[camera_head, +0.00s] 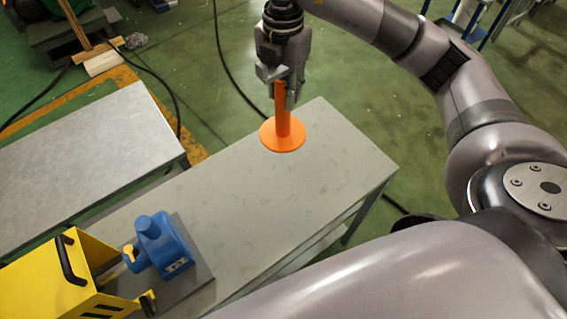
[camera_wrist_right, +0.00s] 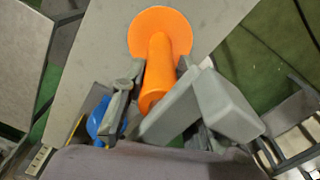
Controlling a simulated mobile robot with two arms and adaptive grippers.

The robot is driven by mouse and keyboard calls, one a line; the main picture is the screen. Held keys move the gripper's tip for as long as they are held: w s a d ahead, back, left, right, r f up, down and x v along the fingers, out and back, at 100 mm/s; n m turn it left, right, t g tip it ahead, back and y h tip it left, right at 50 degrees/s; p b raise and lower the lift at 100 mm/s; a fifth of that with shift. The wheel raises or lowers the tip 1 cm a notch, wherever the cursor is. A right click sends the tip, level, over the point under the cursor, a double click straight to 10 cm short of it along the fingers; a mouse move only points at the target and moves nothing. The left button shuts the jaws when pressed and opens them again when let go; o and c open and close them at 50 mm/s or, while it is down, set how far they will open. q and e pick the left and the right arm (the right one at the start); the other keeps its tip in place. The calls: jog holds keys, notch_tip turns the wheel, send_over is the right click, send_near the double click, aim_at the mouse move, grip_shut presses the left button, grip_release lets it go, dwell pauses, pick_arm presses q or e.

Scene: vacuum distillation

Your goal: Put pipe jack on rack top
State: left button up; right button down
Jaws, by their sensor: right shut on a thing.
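The pipe jack is an orange piece with a round flat base (camera_head: 282,136) and an upright cylindrical stem. My right gripper (camera_head: 283,84) is shut on the stem from above, near its upper end. The jack is upright over the far end of the grey rack top (camera_head: 250,210); I cannot tell if its base touches the surface. In the right wrist view the orange jack (camera_wrist_right: 160,70) stands between the two grey fingers (camera_wrist_right: 158,100). My left gripper is not in view.
A blue device (camera_head: 160,245) and a yellow box with black handles (camera_head: 55,285) sit at the near left end of the rack. A second grey table (camera_head: 85,165) stands to the left, across a gap. The rack's middle is clear.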

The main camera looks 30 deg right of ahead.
notch_tip(320, 180, down, 20)
jog(key=p, duration=0.4)
jog(key=shift+r+p, duration=0.25)
jog(key=shift+p, duration=0.1)
jog(key=shift+f, duration=0.15)
jog(key=c, duration=1.3)
grip_release()
